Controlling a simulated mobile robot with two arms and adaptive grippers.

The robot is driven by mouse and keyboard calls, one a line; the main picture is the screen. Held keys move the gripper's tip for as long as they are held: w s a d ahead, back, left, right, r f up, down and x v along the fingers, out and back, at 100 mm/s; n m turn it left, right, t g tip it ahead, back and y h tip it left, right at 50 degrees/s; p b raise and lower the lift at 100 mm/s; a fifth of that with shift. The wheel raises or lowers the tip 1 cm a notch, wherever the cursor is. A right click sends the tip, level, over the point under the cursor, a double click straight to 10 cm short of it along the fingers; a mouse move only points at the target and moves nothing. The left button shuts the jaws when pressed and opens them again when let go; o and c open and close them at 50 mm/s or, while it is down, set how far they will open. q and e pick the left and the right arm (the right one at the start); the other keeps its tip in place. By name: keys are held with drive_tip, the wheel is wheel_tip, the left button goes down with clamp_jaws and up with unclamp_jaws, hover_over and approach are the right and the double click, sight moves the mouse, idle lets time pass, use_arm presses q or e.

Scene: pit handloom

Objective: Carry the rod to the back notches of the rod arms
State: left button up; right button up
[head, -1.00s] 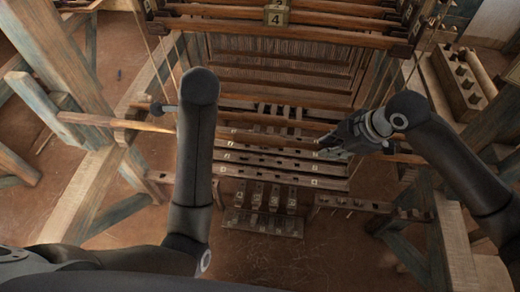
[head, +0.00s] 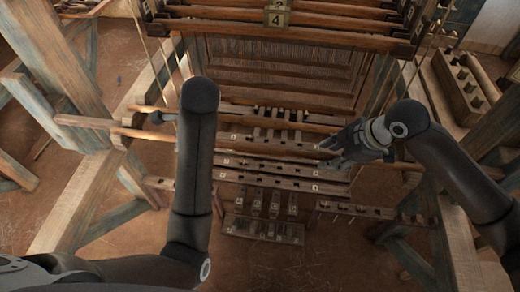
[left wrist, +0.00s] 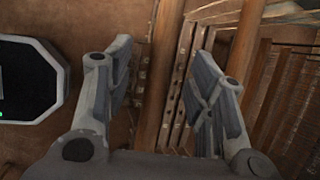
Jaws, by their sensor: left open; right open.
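The rod (head: 150,135) is a long brown wooden bar crossing the loom from left to right, partly hidden behind my left arm. Its left end lies at the left rod arm (head: 122,139); its right part shows past my right gripper, near the right frame side. I cannot tell which notch it sits in. My right gripper (head: 327,152) is open at the rod's right part. My left gripper (head: 158,117) is mostly hidden behind its arm. In the left wrist view it (left wrist: 160,85) is open, with a wooden bar (left wrist: 165,45) passing between its spread fingers.
Another wooden bar (head: 150,109) runs behind the rod. Numbered treadles (head: 265,202) and slotted wooden strips lie below. The warp and upper beams (head: 290,25) stand at the back. A wooden box with holes (head: 463,85) is at the right.

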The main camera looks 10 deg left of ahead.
sight(163, 136)
use_arm(q)
drive_tip(key=o, duration=0.4)
drive_tip(key=shift+d, duration=0.2)
drive_tip(key=shift+a, duration=0.1)
drive_tip(key=a, duration=0.7)
drive_tip(key=shift+a, duration=0.15)
use_arm(e)
drive_tip(key=shift+a, duration=0.1)
drive_tip(key=o, duration=0.8)
